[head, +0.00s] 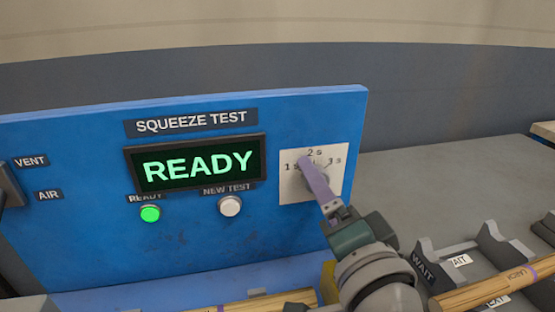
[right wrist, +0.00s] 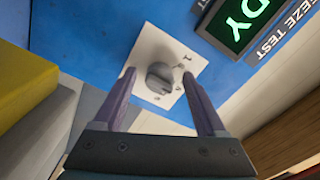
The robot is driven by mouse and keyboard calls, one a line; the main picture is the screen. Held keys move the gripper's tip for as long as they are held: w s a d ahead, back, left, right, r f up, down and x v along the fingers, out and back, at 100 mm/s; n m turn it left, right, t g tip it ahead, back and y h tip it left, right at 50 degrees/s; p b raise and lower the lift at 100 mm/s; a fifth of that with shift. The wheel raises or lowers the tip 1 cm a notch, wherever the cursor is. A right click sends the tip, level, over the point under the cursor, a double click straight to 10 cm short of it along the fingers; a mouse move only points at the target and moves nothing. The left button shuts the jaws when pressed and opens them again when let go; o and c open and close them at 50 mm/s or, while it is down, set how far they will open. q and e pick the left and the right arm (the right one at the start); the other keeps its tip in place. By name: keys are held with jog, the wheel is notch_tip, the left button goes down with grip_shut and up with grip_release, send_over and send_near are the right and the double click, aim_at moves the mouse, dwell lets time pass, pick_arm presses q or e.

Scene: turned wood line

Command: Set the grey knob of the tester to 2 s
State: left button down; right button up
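The tester (head: 70,150) is a blue panel with a display reading READY. Its grey knob (right wrist: 160,80) sits on a white plate (head: 335,185) marked 1 s, 2 s and 3 s, with 2 s at the top. My right gripper (head: 312,175) is in front of the plate and hides most of the knob in the head view. In the right wrist view its two purple fingers are apart, one on each side of the knob, with visible gaps. I cannot tell which mark the knob points to. My left gripper is not in view.
A green READY lamp (head: 150,214) is lit beside a white NEW TEST button (head: 230,207). A dark part (head: 10,184) stands at the left by the VENT and AIR labels. Grey holders (head: 495,245) and a wooden turned piece (head: 485,291) lie at the lower right.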

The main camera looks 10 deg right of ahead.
jog(key=s, duration=0.8)
jog(key=shift+s+d+f, duration=0.1)
jog(key=shift+s+d, duration=0.05)
jog(key=shift+s, duration=0.85)
